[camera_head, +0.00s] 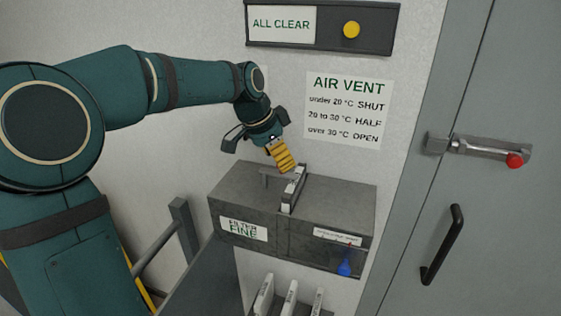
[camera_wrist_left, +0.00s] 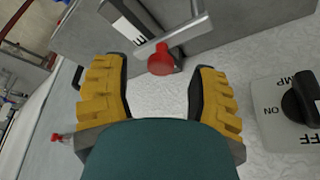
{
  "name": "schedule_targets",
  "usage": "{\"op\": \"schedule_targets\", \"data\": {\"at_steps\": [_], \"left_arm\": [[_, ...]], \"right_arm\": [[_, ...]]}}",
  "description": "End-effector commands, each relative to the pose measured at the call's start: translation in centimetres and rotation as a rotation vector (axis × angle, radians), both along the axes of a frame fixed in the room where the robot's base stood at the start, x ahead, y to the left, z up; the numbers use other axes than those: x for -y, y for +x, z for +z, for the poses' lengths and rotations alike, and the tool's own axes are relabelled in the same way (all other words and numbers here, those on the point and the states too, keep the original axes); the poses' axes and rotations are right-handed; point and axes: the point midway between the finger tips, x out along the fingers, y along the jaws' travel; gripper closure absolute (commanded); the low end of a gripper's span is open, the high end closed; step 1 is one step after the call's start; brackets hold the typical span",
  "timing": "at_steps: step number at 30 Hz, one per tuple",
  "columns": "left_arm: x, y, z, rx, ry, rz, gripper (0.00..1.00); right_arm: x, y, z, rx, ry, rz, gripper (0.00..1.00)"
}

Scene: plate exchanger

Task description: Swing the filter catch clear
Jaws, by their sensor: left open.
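The filter box (camera_head: 235,197) is a grey wall unit with a "FILTER FINE" label on its front. A dark upright piece with a white label (camera_head: 294,188) stands across its top; it shows in the left wrist view too (camera_wrist_left: 130,22). A grey metal bar (camera_head: 268,173), seemingly the filter catch, lies beside it. In the left wrist view the catch bar (camera_wrist_left: 178,33) ends in a red knob (camera_wrist_left: 160,62). My left gripper (camera_head: 283,160) is just above the box. Its yellow fingers are apart, with the knob beyond and between their tips (camera_wrist_left: 158,85). In the head view the knob is hidden.
A grey door at right has a bolt with a red knob (camera_head: 515,160) and a black handle (camera_head: 442,245). An "AIR VENT" sign (camera_head: 343,110) and an "ALL CLEAR" panel (camera_head: 322,27) are above the box. A rotary switch (camera_wrist_left: 300,100) is at right in the wrist view.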

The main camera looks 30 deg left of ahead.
Motion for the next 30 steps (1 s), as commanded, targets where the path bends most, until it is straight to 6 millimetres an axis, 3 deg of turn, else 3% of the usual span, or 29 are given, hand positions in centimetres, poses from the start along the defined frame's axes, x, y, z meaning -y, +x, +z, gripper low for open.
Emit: {"op": "schedule_targets", "data": {"at_steps": [6,15,20,21,30], "left_arm": [[0.33,0.50,-1.45,-0.001,0.000,0.000,0.41],[0.35,0.54,-1.54,0.000,-0.001,0.000,0.39],[0.34,0.53,-1.54,-0.001,-0.001,0.001,0.95],[0.34,0.53,-1.54,-0.001,-0.001,0.001,1.00],[0.37,0.52,-1.59,-0.001,-0.002,0.000,1.00]], "right_arm": [[-0.01,0.00,-0.07,0.000,0.000,0.000,0.53],[-0.01,0.00,-0.07,0.000,0.000,0.000,0.53],[-0.01,0.00,-0.07,0.000,0.000,0.000,0.53],[-0.01,0.00,-0.07,0.000,0.000,0.000,0.53],[0.00,0.00,-0.09,0.000,0.000,0.000,0.53]]}}
